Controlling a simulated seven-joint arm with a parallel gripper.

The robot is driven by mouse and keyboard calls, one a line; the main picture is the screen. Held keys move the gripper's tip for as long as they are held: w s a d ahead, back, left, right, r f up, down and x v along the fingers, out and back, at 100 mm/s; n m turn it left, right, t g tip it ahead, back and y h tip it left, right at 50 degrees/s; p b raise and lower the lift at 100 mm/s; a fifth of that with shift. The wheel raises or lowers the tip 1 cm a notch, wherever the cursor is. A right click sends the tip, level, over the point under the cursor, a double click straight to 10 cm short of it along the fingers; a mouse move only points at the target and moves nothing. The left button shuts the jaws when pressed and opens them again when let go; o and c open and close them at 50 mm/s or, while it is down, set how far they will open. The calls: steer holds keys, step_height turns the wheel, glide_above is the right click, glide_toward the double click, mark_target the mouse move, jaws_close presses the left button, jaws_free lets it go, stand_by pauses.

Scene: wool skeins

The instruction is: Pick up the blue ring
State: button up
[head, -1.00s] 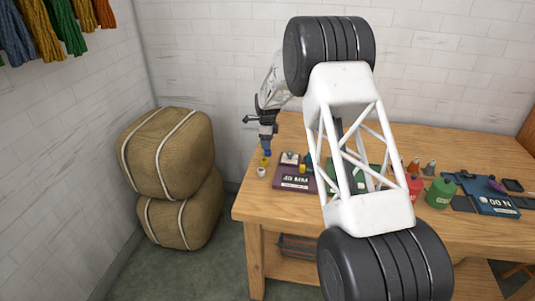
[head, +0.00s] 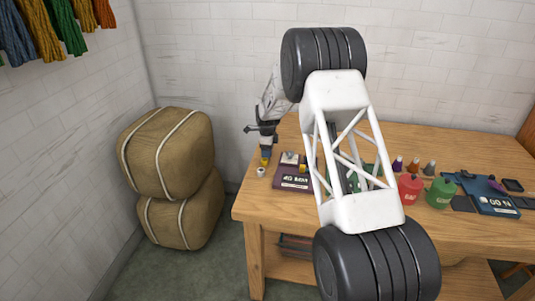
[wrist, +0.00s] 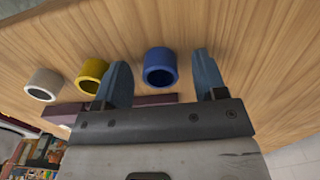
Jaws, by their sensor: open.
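The blue ring (wrist: 160,68) stands on the wooden table, its open end facing the wrist camera. In the wrist view it lies between the two bluish fingers of my gripper (wrist: 160,62), nearer the left one. My gripper is open, and I cannot tell whether a finger touches the ring. In the head view my gripper (head: 265,152) is low over the table's left end, where the blue ring cannot be told apart from the fingers.
A yellow ring (wrist: 92,76) sits just beside the left finger, and a white ring (wrist: 44,84) stands farther left. A purple labelled tray (head: 293,183) lies close to the gripper. Red (head: 410,187) and green (head: 441,193) containers stand farther right.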

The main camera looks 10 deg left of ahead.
steer(key=c, duration=1)
steer(key=shift+r, duration=0.2)
steer(key=shift+r, duration=1.4)
steer(key=shift+s+r, duration=0.2)
steer(key=shift+r, duration=0.05)
steer(key=s+d, duration=0.2)
steer(key=s, duration=0.2)
steer(key=s+d+r, duration=0.1)
steer(key=s+d, duration=0.1)
steer(key=s, duration=0.3)
steer(key=s+d, duration=0.1)
steer(key=s, duration=0.4)
steer(key=shift+s+d+r, duration=0.15)
steer(key=shift+s+d, duration=0.1)
steer(key=shift+d, duration=0.15)
steer(key=w+d+r, duration=0.2)
steer(key=w+d, duration=0.2)
steer(key=w+d+r, duration=0.3)
steer(key=w+d, duration=0.1)
steer(key=d, duration=0.1)
steer(key=w+d+r, duration=0.3)
steer(key=w+d, duration=0.1)
steer(key=shift+w+d, duration=0.2)
steer(key=shift+d, duration=0.15)
